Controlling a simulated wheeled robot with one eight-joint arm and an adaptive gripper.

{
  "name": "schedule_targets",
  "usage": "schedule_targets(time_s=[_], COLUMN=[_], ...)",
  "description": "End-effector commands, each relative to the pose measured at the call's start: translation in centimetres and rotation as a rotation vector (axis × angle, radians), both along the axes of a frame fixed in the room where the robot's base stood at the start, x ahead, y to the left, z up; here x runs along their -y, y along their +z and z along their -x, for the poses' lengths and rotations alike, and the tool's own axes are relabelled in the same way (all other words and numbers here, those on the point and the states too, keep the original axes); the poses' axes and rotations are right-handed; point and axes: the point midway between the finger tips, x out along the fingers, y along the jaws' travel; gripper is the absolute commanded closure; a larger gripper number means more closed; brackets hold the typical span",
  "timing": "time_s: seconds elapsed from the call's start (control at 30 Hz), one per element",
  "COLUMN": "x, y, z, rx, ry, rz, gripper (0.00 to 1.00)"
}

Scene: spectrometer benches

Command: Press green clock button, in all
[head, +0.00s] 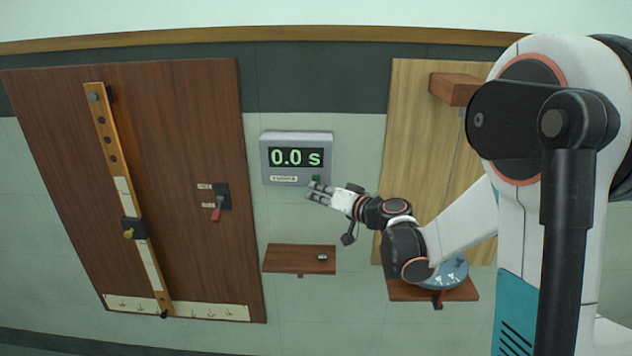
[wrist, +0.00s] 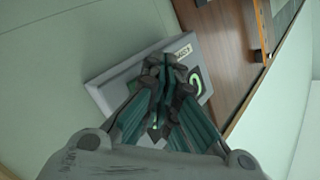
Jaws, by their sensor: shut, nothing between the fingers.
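A grey wall clock box (head: 265,160) hangs between two boards and its display (head: 295,158) reads "0.0 s" in green. A small green button (head: 316,178) sits at its lower right. My gripper (head: 312,190) is shut and empty, with its fingertips just below the button in the head view; I cannot tell whether they touch it. In the wrist view my gripper (wrist: 166,66) is in front of the tilted clock box (wrist: 108,88) and covers much of its face. The button cannot be made out there.
A dark wooden board (head: 180,130) at left carries a slanted rail (head: 108,141) and a red lever (head: 217,212). Below the clock, a small shelf (head: 285,260) holds a small object (head: 322,257). A blue disc (head: 452,273) rests on the right shelf (head: 402,290).

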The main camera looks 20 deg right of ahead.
Motion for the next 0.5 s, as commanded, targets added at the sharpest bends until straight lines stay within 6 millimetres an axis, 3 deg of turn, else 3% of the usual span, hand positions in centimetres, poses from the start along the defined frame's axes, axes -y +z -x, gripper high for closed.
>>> schedule_targets(time_s=[0.5], x=[-1.4], y=[0.0], z=[4.2], rx=[0.000], ry=[0.000], rz=[0.000], gripper=[1.00])
